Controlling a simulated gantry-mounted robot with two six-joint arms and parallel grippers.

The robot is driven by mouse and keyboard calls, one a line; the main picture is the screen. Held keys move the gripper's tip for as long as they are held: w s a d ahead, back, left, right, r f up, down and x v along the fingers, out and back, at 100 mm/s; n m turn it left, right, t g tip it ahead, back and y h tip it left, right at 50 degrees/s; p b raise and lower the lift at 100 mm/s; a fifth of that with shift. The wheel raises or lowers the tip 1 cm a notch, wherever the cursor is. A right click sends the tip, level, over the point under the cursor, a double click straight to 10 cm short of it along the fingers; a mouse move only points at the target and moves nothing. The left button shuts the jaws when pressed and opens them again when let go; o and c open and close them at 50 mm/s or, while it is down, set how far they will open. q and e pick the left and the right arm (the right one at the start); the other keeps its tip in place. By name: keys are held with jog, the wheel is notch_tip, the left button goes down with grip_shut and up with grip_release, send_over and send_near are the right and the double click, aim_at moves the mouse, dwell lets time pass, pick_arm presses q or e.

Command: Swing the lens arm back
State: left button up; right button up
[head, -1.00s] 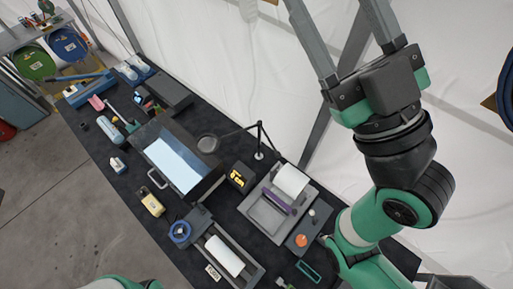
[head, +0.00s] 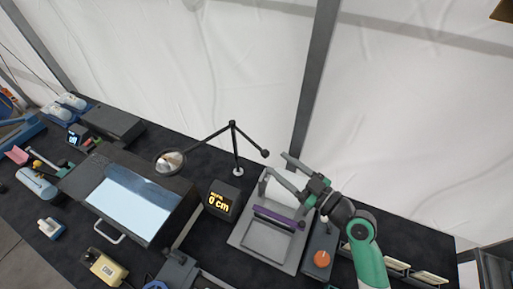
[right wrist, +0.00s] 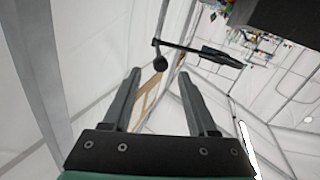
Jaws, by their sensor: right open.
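The lens arm (head: 207,136) is a thin black jointed arm on an upright post. In the right wrist view the dark bar of the lens arm (right wrist: 205,52) shows beyond and above the open fingertips (right wrist: 160,76); contact cannot be told. My left gripper is out of view.
The light box (head: 135,192) stands left of the post. A display reading 0 cm (head: 221,201) sits just in front of the post. A grey tray with a white roll and purple bar (head: 268,235) lies below my right gripper. The white tent wall (head: 245,60) rises behind.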

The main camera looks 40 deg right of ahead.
aim_at(264, 152)
jog(key=w, duration=0.9)
jog(key=shift+w+a+p, duration=0.2)
jog(key=shift+w+p, duration=0.05)
jog(key=shift+p, duration=0.05)
grip_shut()
jog(key=shift+r, duration=0.1)
dwell(0.7)
